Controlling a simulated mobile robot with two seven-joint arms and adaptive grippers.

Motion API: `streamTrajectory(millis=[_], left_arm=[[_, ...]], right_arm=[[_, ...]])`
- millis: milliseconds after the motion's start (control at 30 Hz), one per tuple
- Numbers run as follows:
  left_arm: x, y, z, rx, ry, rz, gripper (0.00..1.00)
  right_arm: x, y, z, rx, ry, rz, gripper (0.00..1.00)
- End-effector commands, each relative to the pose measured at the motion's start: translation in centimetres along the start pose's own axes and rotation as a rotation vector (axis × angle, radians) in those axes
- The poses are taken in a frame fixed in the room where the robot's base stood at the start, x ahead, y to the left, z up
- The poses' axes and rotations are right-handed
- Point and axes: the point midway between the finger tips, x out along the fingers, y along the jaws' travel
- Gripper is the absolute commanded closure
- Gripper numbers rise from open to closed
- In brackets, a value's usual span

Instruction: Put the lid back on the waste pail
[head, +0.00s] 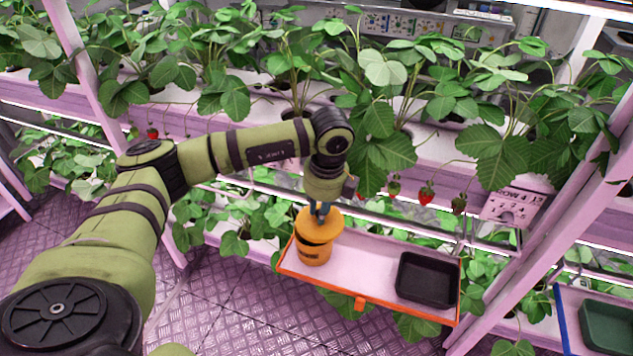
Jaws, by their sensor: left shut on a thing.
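The waste pail (313,256) is a small orange tub with a dark label, standing upright at the left end of the tray. The orange round lid (333,224) is directly over the pail's mouth and covers most of it. A dark gap shows between lid and pail at the front, so the lid looks slightly raised or offset; I cannot tell whether it touches the rim. My left gripper (320,212) points down from above and is shut on the lid near its middle, hiding part of it. My right gripper is not in view.
The pink tray (365,262) with an orange rim holds a black empty bin (427,280) at its right end. Strawberry plants (380,130) with hanging berries (426,193) crowd close behind my arm. A pink rack post (570,230) and a blue-edged tray with a green bin (608,326) are at right.

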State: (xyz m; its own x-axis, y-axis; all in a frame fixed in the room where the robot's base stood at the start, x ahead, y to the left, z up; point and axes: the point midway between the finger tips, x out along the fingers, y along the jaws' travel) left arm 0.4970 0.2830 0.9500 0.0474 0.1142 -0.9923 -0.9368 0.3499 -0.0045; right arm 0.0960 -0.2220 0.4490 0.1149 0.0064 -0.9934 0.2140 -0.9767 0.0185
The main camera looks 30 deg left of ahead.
Motion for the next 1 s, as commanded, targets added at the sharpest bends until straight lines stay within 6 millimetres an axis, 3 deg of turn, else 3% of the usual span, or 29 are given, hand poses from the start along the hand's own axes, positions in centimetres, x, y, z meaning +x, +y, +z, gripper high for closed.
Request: streamTrajectory(millis=[100, 300, 667, 1000], left_arm=[[-0.9, 0.1, 1.1, -0.287, -0.001, 0.037, 1.0], [-0.9, 0.3, 2.0, -0.566, -0.002, 0.069, 1.0], [0.5, 0.4, 2.0, -0.616, -0.003, 0.075, 1.0], [3.8, 0.4, 1.6, -0.615, -0.003, 0.074, 1.0]], right_arm=[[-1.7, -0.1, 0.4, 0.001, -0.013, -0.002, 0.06], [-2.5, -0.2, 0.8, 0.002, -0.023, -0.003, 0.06], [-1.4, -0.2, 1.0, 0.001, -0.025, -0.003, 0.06], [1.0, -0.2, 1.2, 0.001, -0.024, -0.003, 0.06]])
